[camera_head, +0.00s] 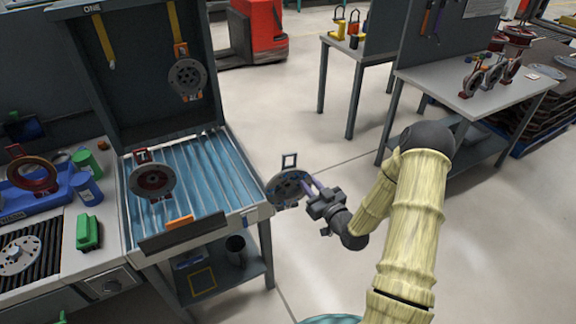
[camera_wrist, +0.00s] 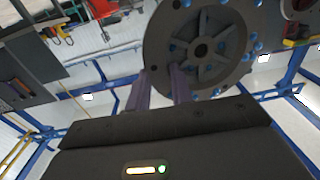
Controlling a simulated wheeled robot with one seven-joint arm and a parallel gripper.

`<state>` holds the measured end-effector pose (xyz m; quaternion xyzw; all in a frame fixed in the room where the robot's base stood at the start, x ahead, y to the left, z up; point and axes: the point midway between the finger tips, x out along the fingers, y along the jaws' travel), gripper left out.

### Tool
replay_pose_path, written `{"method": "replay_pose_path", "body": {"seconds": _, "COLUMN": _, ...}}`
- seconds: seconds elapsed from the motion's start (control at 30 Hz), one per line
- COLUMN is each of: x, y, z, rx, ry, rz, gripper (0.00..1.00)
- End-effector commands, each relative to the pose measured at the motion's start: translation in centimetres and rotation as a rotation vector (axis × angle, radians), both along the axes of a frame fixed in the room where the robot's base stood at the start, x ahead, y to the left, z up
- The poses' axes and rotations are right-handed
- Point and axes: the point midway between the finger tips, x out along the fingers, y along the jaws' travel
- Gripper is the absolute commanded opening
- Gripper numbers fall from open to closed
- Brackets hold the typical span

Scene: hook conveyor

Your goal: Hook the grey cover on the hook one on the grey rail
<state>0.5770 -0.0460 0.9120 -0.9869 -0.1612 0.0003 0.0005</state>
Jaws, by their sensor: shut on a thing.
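The grey cover (camera_head: 288,187), a round disc with blue bolts and a square loop on top, is held in the air right of the booth's front corner. My gripper (camera_head: 311,189) is shut on its right edge. In the wrist view the cover (camera_wrist: 222,75) fills the upper middle, and my purple fingers (camera_wrist: 163,88) meet its lower edge. Hook one, a yellow strap (camera_head: 103,40), hangs empty below the ONE label on the grey rail (camera_head: 75,11). A second, orange hook (camera_head: 180,48) to its right bears another grey disc (camera_head: 187,77). The cover is well apart from both hooks.
A bench with cans (camera_head: 87,188) is left. Tables (camera_head: 470,98) stand back right. Floor between is clear.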

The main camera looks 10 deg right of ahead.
Motion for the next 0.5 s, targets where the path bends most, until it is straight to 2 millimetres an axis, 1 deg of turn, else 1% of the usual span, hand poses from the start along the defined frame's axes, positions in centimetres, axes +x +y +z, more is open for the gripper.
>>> {"method": "replay_pose_path", "body": {"seconds": 0.03, "x": -0.8, "y": -1.1, "z": -0.9, "rx": 0.003, "ry": 0.002, "rz": -0.013, "gripper": 0.00}}
{"method": "replay_pose_path", "body": {"seconds": 0.13, "x": -2.3, "y": -2.8, "z": -2.4, "rx": 0.003, "ry": 0.002, "rz": -0.030, "gripper": 0.00}}
{"method": "replay_pose_path", "body": {"seconds": 0.17, "x": -2.0, "y": -2.4, "z": -3.1, "rx": 0.001, "ry": -0.003, "rz": -0.023, "gripper": 0.00}}
{"method": "replay_pose_path", "body": {"seconds": 0.37, "x": -1.9, "y": -2.4, "z": -5.9, "rx": 0.000, "ry": -0.003, "rz": -0.023, "gripper": 0.00}}
{"method": "replay_pose_path", "body": {"seconds": 0.5, "x": -1.9, "y": -2.4, "z": -8.5, "rx": 0.000, "ry": -0.002, "rz": -0.024, "gripper": 0.00}}
